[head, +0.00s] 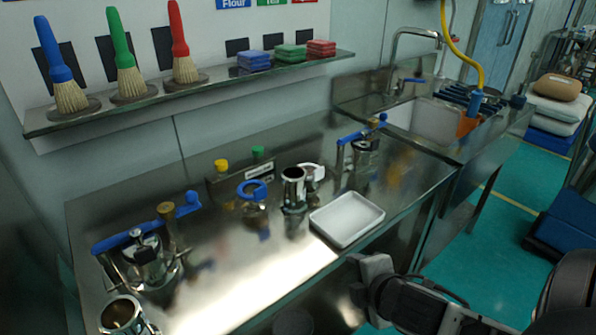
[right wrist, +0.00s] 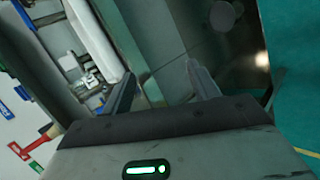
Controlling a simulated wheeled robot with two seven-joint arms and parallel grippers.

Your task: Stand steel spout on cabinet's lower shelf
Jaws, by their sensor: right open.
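My right gripper (head: 372,280) is in front of the steel bench's front edge, right of and below the white tray. In the right wrist view its two fingers (right wrist: 162,88) are apart with nothing between them. An upright steel cylinder (head: 293,188), open at the top, stands on the bench behind the tray. A second open steel cylinder (head: 122,314) stands at the near left. I cannot tell which of them, if either, is the spout. A pale blue cabinet (head: 497,38) with door handles stands at the far back right; no lower shelf shows. My left gripper is not in view.
The white tray (head: 328,232) sits near the bench's front edge. Blue-handled steel fittings stand at left (head: 147,255) and right (head: 364,148). A wall shelf (head: 200,88) carries brushes and sponges. The bench front-middle (head: 240,285) is clear. Stacked sacks (head: 556,103) stand at back right.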

